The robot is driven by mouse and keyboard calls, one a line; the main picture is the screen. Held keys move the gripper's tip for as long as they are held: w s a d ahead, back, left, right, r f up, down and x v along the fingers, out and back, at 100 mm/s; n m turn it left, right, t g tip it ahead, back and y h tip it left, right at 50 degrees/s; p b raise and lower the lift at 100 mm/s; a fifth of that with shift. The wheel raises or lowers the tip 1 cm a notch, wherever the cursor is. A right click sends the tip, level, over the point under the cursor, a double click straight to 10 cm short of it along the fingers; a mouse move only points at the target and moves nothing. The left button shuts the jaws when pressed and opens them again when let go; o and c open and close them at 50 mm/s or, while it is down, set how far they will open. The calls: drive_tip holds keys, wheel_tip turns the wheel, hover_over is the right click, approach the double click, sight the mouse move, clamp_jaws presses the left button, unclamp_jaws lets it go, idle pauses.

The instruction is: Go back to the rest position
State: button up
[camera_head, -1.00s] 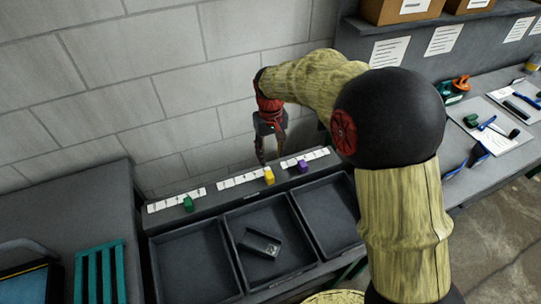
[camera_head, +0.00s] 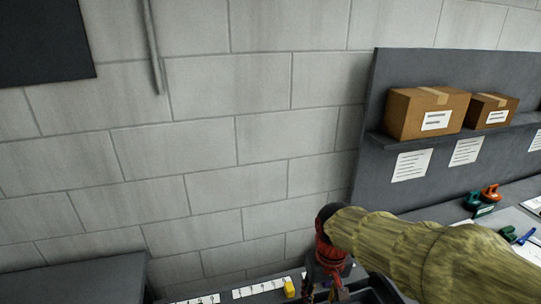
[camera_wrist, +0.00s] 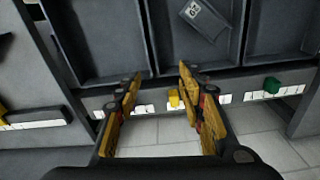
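My gripper (camera_wrist: 160,77) is open and empty in the wrist view, its two yellow-padded fingers spread apart above the bins. In the head view, my gripper (camera_head: 325,291) is at the bottom edge, partly cut off, in front of the block wall. A yellow block (camera_wrist: 173,98) shows between the fingers, below them on the strip of white labels; it also shows in the head view (camera_head: 289,289). A green block (camera_wrist: 271,85) sits farther right on the same strip in the wrist view. No purple block can be made out now.
Dark bins (camera_wrist: 105,62) lie beyond the fingers; the middle one holds a dark labelled part (camera_wrist: 207,18). Two cardboard boxes (camera_head: 426,112) (camera_head: 491,111) stand on a wall shelf. Clamps (camera_head: 489,193) lie on the right bench.

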drive_tip(key=s+d+r+m+t, duration=0.1)
drive_tip(key=s+d+r+t, duration=0.1)
drive_tip(key=s+r, duration=0.3)
drive_tip(key=s+d+r+m+t, duration=0.1)
drive_tip(key=s+d+r+t, duration=0.2)
drive_tip(key=s, duration=0.6)
wheel_tip(320, 180, up, 3)
drive_tip(key=shift+d+f, duration=0.15)
drive_tip(key=shift+d, duration=0.65)
idle(1.6)
